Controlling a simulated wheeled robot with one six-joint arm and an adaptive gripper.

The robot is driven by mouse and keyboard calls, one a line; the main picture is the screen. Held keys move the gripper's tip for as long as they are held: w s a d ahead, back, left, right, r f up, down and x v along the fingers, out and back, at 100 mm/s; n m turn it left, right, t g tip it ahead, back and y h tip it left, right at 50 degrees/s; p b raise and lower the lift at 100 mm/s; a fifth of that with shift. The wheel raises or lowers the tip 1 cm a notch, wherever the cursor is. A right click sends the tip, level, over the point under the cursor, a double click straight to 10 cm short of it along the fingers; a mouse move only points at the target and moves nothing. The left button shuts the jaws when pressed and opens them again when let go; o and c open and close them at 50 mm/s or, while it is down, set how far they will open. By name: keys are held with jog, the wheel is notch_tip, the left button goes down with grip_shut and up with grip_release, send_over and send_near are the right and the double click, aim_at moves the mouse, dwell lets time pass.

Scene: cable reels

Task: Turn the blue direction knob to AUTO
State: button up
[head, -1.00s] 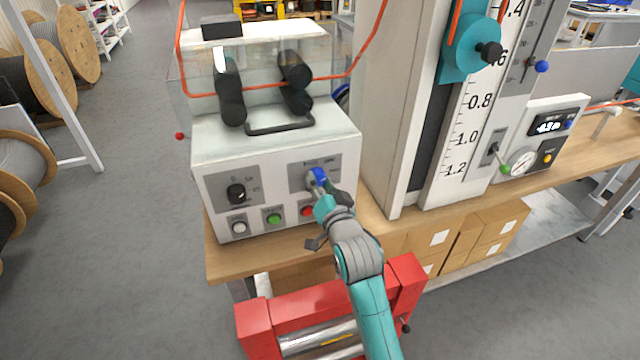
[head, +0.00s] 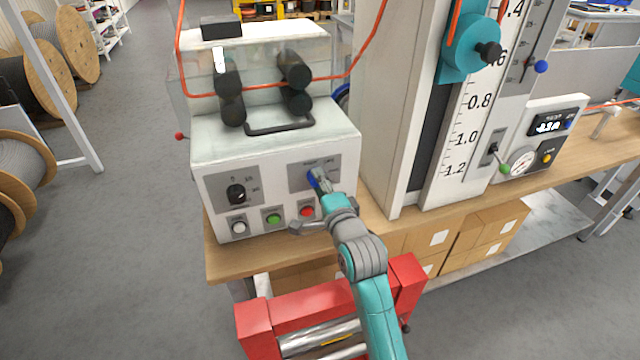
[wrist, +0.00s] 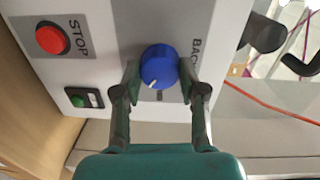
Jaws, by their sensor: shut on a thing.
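The blue direction knob (wrist: 158,68) is on the light grey control box, and its white pointer mark points down and slightly left in the wrist view. My gripper (wrist: 160,76) has one finger on each side of the knob and is shut on it. In the head view the knob (head: 313,179) is partly hidden by my gripper (head: 322,183). A label starting "BAC" is beside the knob in the wrist view, its end cut off by a finger. The word AUTO cannot be read in either view.
A black knob (head: 237,193) and a white button (head: 239,226) are further left. The tall scale post (head: 385,110) stands right of the box.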

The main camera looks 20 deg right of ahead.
jog(key=shift+m, duration=0.9)
jog(key=o, duration=1.1)
jog(key=shift+o, duration=0.2)
jog(key=s, duration=1.2)
jog(key=shift+d+r, duration=0.15)
jog(key=shift+d, duration=0.1)
